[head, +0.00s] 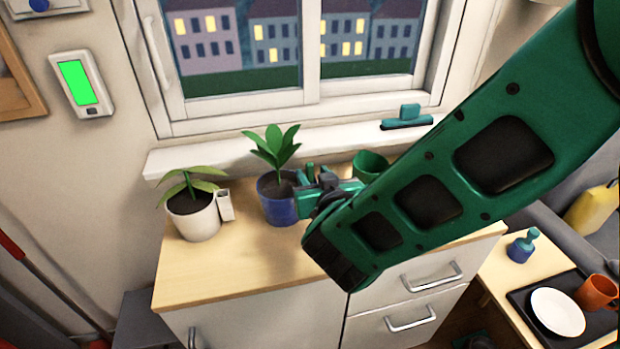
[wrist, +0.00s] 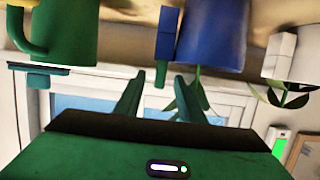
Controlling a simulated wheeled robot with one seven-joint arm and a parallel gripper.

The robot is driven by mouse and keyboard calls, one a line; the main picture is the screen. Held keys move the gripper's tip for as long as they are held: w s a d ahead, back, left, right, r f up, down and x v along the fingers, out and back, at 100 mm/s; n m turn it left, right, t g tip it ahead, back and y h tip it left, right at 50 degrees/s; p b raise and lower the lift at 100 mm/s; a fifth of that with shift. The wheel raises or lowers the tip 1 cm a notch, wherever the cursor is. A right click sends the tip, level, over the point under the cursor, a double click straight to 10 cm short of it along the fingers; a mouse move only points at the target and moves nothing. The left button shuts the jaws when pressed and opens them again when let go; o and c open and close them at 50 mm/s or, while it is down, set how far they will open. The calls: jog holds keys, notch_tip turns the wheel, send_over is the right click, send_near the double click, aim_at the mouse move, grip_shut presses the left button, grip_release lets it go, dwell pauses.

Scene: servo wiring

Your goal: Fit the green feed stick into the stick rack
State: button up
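A narrow blue holder (wrist: 166,35) sits against the blue pot (wrist: 211,35), just beyond the fingertips. A similar white holder (head: 226,205) is on the side of the white pot (head: 192,218). I cannot tell which holder is the stick rack.
A green container (head: 368,164) stands behind my arm; the wrist view shows its handle (wrist: 38,45). The pots stand on a wooden-topped cabinet (head: 200,285) below the window. A teal tool (head: 407,118) lies on the sill. The cabinet top's front left is clear.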

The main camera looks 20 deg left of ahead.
aim_at(311, 172)
jog(key=shift+x, duration=1.95)
jog(key=shift+s+f, duration=0.1)
grip_shut()
